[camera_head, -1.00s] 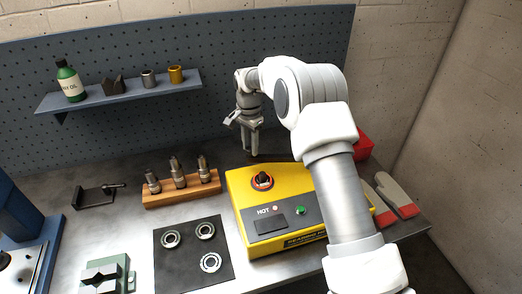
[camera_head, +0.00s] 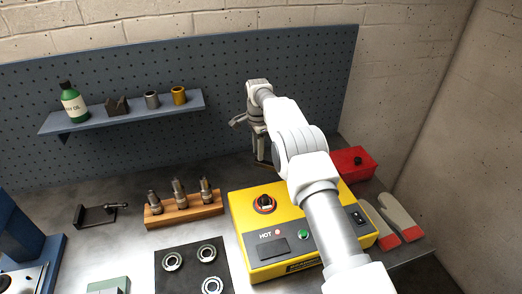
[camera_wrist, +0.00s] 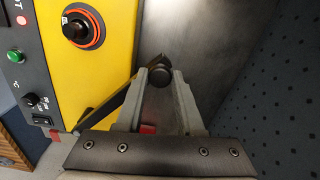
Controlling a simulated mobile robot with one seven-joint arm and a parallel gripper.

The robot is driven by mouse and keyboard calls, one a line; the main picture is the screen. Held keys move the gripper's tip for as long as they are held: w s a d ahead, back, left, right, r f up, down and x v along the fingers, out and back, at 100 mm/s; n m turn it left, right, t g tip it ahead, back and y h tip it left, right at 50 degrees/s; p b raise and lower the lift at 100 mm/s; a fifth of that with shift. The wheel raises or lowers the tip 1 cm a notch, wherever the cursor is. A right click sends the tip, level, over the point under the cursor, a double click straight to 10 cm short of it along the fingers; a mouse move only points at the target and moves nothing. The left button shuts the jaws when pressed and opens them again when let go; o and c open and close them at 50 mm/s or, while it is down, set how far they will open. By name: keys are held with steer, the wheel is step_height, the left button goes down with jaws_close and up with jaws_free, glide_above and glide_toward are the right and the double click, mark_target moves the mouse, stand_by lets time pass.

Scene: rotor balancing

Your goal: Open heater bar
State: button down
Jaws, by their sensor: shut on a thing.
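The yellow bearing heater (camera_head: 243,215) stands on the bench, with a dial and a green button on its top and front panel. It also fills the left of the wrist view (camera_wrist: 110,60). The dark heater bar (camera_wrist: 112,106) runs slantwise along the heater's back edge and ends in a round black knob (camera_wrist: 160,75). My gripper (camera_wrist: 160,84) is shut on the knob, one grey finger on each side. In the head view my gripper (camera_head: 261,158) is behind the heater, pointing down; my arm hides much of the bar there.
A pegboard with a shelf (camera_head: 122,110) rises behind the bench. A red box (camera_head: 354,165) and gloves (camera_head: 397,214) lie to the right. A wooden rack (camera_head: 185,210) with several metal pieces and a dark mat (camera_head: 190,268) with rings are to the left.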

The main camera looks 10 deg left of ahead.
stand_by(0.3)
steer(key=c, duration=0.5)
jaws_free()
steer(key=shift+c, duration=0.2)
step_height(320, 180, up, 12)
steer(key=p, duration=0.2)
